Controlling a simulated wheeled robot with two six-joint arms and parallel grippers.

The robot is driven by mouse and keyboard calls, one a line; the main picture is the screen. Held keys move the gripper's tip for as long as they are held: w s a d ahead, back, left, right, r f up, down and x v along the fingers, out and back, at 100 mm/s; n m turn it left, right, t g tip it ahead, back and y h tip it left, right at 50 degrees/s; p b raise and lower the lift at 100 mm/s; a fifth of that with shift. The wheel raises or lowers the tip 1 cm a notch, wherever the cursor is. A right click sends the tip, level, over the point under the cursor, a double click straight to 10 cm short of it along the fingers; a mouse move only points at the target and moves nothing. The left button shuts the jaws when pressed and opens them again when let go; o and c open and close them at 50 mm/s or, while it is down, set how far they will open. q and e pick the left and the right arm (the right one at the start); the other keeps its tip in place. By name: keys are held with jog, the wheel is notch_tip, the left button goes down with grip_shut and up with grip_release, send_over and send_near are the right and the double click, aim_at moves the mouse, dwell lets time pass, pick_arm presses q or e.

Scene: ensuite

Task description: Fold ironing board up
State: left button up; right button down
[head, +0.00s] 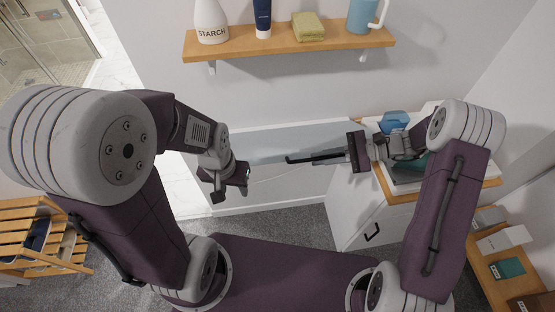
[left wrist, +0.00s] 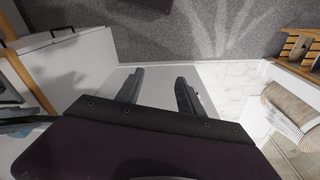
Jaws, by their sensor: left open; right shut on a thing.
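The ironing board (head: 300,138) shows in the head view as a pale blue-grey panel in front of the wall, below the shelf. My right gripper (head: 289,160) reaches in from the right, its dark fingers shut at the board's near edge. The exact grip is hard to see. My left gripper (head: 225,190) is open and empty, low by the board's left end and apart from it. In the left wrist view its two dark fingers (left wrist: 158,86) are spread with a pale surface behind them. My arms hide part of the board's surroundings.
A wooden shelf (head: 290,42) with a starch bottle (head: 210,22) and other items hangs above. A white cabinet (head: 355,215) with a cluttered wooden top stands right. Slatted wooden shelving (head: 40,235) is at left, and a low shelf with boxes (head: 503,239) at far right.

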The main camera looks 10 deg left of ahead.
pick_arm(q)
jog(key=c, duration=0.5)
jog(key=a+f+n+g, duration=0.1)
jog(key=n, duration=0.1)
jog(key=s+a+f+n+g+h, duration=0.1)
jog(key=n, duration=0.1)
jog(key=a+f+n+g, duration=0.1)
jog(key=shift+s+f+n+g+h, duration=0.2)
jog(key=shift+s+n+g+h, duration=0.1)
jog(key=shift+n+h, duration=0.1)
grip_shut()
jog(key=a+f+n+t+h, duration=0.35)
jog(key=n+t+h, duration=0.35)
jog(key=n, duration=0.5)
jog(key=a+f+n+t+h, duration=0.2)
jog(key=a+n+t+h, duration=0.25)
jog(key=n+h, duration=0.65)
jog(key=w+d+r+n+y, duration=0.1)
jog(key=w+d+r, duration=0.4)
jog(key=w+d, duration=0.2)
jog(key=shift+y, duration=0.4)
